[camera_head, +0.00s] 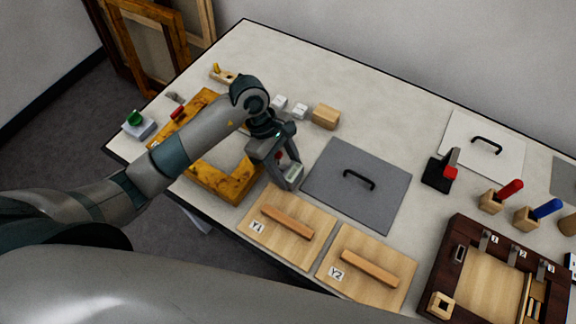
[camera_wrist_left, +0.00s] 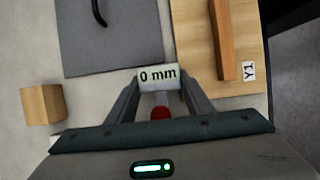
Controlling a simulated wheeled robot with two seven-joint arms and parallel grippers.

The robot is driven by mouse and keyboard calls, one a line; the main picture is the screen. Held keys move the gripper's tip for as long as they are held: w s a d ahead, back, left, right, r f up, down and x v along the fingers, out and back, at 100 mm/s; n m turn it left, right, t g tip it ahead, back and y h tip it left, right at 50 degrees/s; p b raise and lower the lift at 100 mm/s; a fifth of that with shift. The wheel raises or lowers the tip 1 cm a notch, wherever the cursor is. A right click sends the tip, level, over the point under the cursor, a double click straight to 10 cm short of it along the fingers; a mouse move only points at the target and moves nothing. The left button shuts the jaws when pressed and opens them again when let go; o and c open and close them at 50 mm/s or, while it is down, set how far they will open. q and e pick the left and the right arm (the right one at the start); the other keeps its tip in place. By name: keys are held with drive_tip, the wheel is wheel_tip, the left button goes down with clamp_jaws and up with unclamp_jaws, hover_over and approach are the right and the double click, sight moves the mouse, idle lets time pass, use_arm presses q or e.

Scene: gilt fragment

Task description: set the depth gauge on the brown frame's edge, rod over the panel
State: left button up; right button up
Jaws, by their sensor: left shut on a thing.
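My left gripper (camera_head: 284,170) is shut on a small pale block with a red tip, which I take for the depth gauge (camera_head: 292,177). In the left wrist view the gauge (camera_wrist_left: 158,77) reads "0 mm" and sits between the fingers (camera_wrist_left: 160,92), with a red end behind it. It is between the gilt frame and the grey board; I cannot tell its exact height. The dark brown frame (camera_head: 446,265) lies at the lower right, around a light wood panel (camera_head: 485,285); its lower part is cut off. My right gripper is not in view.
Wooden boards Y1 (camera_head: 306,247) and Y2 (camera_head: 350,292) and a grey board (camera_head: 330,190), all with handles, lie between gauge and brown frame. A black stand (camera_head: 435,176) and red- and blue-handled tools (camera_head: 511,190) stand behind the brown frame. The gilt frame (camera_head: 226,184) is left.

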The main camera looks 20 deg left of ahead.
use_arm(q)
drive_tip(key=shift+f, duration=0.2)
drive_tip(key=shift+f, duration=0.15)
drive_tip(key=shift+f+b, duration=0.1)
drive_tip(key=shift+b, duration=0.2)
drive_tip(key=o, duration=1.1)
drive_tip(key=shift+r+p, duration=0.3)
drive_tip(key=shift+w+a+r+b, duration=0.1)
drive_tip(key=shift+a+r+b, duration=0.1)
drive_tip(key=shift+b, duration=0.15)
drive_tip(key=b+v, duration=0.4)
drive_tip(key=v, duration=0.6)
drive_tip(key=shift+r, duration=0.1)
drive_tip(key=shift+a+r+b, duration=0.2)
drive_tip(key=shift+r+b, duration=0.1)
drive_tip(key=shift+r, duration=0.25)
